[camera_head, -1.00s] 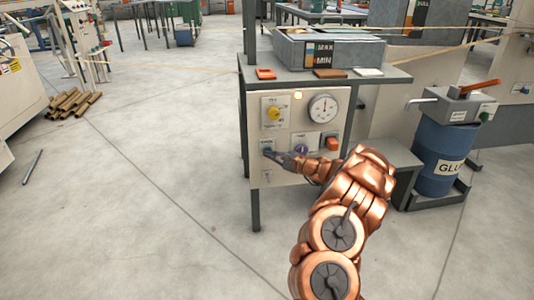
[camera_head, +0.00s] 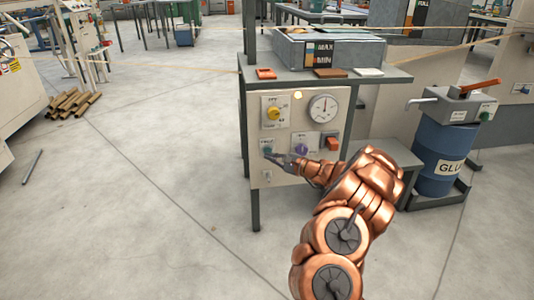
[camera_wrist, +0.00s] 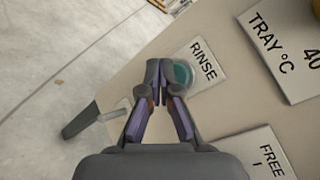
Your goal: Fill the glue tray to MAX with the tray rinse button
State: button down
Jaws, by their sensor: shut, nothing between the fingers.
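The teal rinse button (camera_head: 267,150) is on the left of the control panel (camera_head: 284,170). In the wrist view the button (camera_wrist: 183,73), beside its RINSE label (camera_wrist: 203,61), is partly hidden by my fingertips. My gripper (camera_wrist: 162,66) is shut and empty, its tips in front of the button's left part; whether they touch it I cannot tell. In the head view the gripper (camera_head: 270,157) is just below the button. The grey glue tray (camera_head: 352,53) sits on the stand above, with a MAX and MIN gauge (camera_head: 319,53). The glue level is not clear.
A yellow knob (camera_head: 273,113), a round dial (camera_head: 323,108), a purple knob (camera_head: 301,149) and an orange switch (camera_head: 332,143) share the panel. A blue glue barrel (camera_head: 437,165) stands at right.

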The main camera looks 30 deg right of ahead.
jog(key=shift+s, duration=0.15)
jog(key=shift+s+a, duration=0.35)
jog(key=shift+s, duration=0.4)
jog(key=shift+s+a, duration=0.3)
jog(key=shift+s, duration=0.4)
jog(key=shift+s+a, duration=0.35)
jog(key=shift+s, duration=0.4)
